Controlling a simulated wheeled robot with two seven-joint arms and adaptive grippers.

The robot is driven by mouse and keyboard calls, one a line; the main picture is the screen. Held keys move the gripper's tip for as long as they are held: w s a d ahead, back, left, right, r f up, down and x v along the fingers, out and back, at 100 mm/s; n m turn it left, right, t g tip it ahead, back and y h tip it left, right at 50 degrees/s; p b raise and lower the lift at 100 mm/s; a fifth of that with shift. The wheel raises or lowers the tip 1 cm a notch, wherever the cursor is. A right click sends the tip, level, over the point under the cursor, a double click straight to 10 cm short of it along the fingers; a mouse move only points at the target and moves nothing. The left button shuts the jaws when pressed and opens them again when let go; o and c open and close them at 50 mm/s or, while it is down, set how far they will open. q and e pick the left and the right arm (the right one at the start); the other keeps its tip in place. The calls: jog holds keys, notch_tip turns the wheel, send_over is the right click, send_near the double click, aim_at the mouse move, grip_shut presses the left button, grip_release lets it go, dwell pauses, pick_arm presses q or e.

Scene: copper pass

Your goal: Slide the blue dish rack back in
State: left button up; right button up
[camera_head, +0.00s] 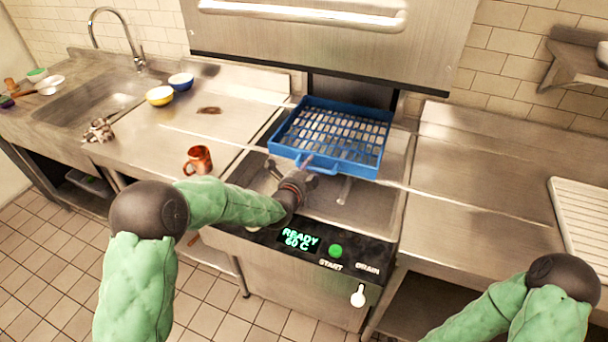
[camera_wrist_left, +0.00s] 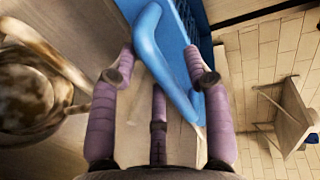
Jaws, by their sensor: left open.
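The blue dish rack (camera_head: 333,138) is a shallow grid tray under the raised hood of the dishwasher, empty as far as I can see. Its front handle (camera_head: 317,164) points toward me. My left gripper (camera_head: 308,170) is at this handle. In the left wrist view the blue handle (camera_wrist_left: 160,60) runs between the open fingers of the left gripper (camera_wrist_left: 160,68), and the rack wall (camera_wrist_left: 185,30) lies just beyond. I cannot tell whether a finger touches the handle. My right gripper is out of view; only part of my right arm shows at the lower right.
The dishwasher front has a display (camera_head: 299,240) and a green start button (camera_head: 335,251). A copper mug (camera_head: 198,160), a yellow bowl (camera_head: 160,96) and a blue bowl (camera_head: 181,81) stand on the left counter. The near right counter (camera_head: 465,225) is clear. A ribbed white board (camera_head: 585,215) lies farther right.

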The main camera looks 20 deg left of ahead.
pick_arm(q)
jog(key=v, duration=1.2)
jog(key=shift+f, duration=0.1)
